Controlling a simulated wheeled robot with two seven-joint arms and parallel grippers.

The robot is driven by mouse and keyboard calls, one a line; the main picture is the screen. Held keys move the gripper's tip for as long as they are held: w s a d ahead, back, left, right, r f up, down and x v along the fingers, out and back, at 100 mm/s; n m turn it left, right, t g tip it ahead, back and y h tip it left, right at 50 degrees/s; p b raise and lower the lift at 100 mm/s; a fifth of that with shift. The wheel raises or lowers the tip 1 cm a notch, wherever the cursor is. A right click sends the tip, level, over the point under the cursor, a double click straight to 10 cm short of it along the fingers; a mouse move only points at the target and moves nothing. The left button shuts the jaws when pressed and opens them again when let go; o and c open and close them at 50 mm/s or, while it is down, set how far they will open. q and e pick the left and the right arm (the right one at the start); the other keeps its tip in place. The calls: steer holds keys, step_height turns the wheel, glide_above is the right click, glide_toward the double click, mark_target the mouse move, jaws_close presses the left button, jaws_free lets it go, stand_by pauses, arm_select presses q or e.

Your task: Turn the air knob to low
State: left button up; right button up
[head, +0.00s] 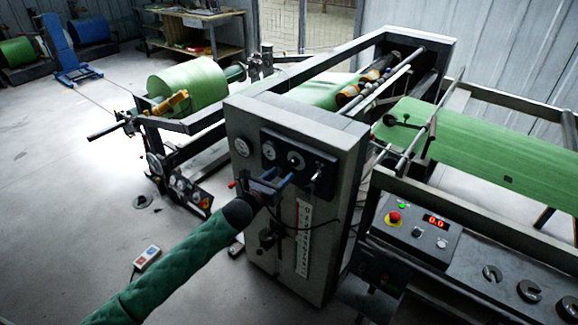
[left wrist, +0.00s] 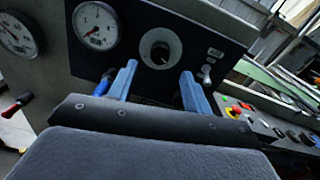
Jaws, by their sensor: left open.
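The air knob (head: 295,160) is a dark round knob on a pale dial. It sits on the black panel (head: 325,163) of the grey machine cabinet, right of the gauges. In the left wrist view the knob (left wrist: 160,49) is straight ahead, and its pointer setting is too small to read. My left gripper (head: 276,179) is open and empty, just in front of and below the knob. In the left wrist view its two blue fingers (left wrist: 158,82) are spread to the lower left and lower right of the knob, apart from it. My right gripper is not in view.
Two white gauges (left wrist: 96,26) (left wrist: 18,36) are left of the knob. A small lever switch (left wrist: 207,72) is close to its right. A console (head: 415,222) with a red stop button (head: 394,217) is right of the cabinet. Green web material (head: 480,145) runs behind it.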

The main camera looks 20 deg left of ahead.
mark_target(292, 165)
arm_select(q)
steer(key=p+x, duration=0.1)
steer(key=x, duration=0.4)
steer(key=shift+r+p, duration=0.1)
steer(key=shift+p, duration=0.3)
steer(key=shift+w+d, duration=0.15)
steer(key=shift+w, duration=0.15)
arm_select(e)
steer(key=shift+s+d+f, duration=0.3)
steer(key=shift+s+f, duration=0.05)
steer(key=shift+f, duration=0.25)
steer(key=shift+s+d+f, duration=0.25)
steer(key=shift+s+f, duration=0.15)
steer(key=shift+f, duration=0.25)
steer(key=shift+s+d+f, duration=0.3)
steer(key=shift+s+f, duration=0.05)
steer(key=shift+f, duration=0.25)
arm_select(q)
steer(key=c, duration=1)
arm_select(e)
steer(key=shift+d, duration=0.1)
